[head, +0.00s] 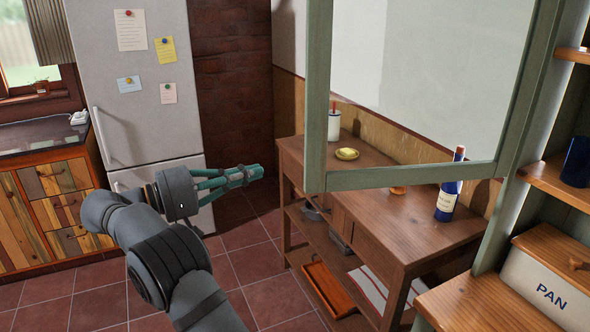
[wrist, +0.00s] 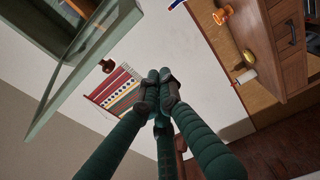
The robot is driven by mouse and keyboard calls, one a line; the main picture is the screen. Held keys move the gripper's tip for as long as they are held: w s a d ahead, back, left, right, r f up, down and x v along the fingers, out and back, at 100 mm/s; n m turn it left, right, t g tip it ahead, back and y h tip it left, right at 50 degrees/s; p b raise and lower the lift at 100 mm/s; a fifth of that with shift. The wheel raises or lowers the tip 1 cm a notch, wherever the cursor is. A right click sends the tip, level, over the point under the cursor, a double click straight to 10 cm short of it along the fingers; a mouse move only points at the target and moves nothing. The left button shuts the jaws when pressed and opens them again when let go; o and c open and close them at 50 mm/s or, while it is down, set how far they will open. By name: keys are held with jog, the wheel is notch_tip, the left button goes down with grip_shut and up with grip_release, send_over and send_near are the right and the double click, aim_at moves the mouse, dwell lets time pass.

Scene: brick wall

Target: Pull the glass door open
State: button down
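The glass door (head: 430,70) has a grey-green frame and stands swung out from the shelf cabinet on the right, over the wooden side table. Its free edge is the left upright. In the wrist view the door (wrist: 88,62) runs across the upper left, with a small brown knob-like piece (wrist: 107,65) beside its frame. My gripper (head: 260,172) is left of the door's free edge, apart from it in the head view. In the wrist view my gripper's fingertips (wrist: 158,88) are together with nothing seen between them.
The side table (head: 400,225) holds a wine bottle (head: 449,187), a yellow dish (head: 347,154) and a white canister (head: 334,125). A fridge (head: 140,90) stands behind my arm. The cabinet shelf at right holds a PAN box (head: 550,285). Tiled floor is open below my gripper.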

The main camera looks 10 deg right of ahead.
jog(key=s+d+m+b, duration=0.1)
jog(key=s+d, duration=0.1)
jog(key=d, duration=0.8)
jog(key=shift+s+f+g, duration=0.25)
jog(key=shift+g, duration=0.15)
jog(key=shift+a, duration=0.15)
jog(key=shift+s+b, duration=0.1)
jog(key=shift+b, duration=0.25)
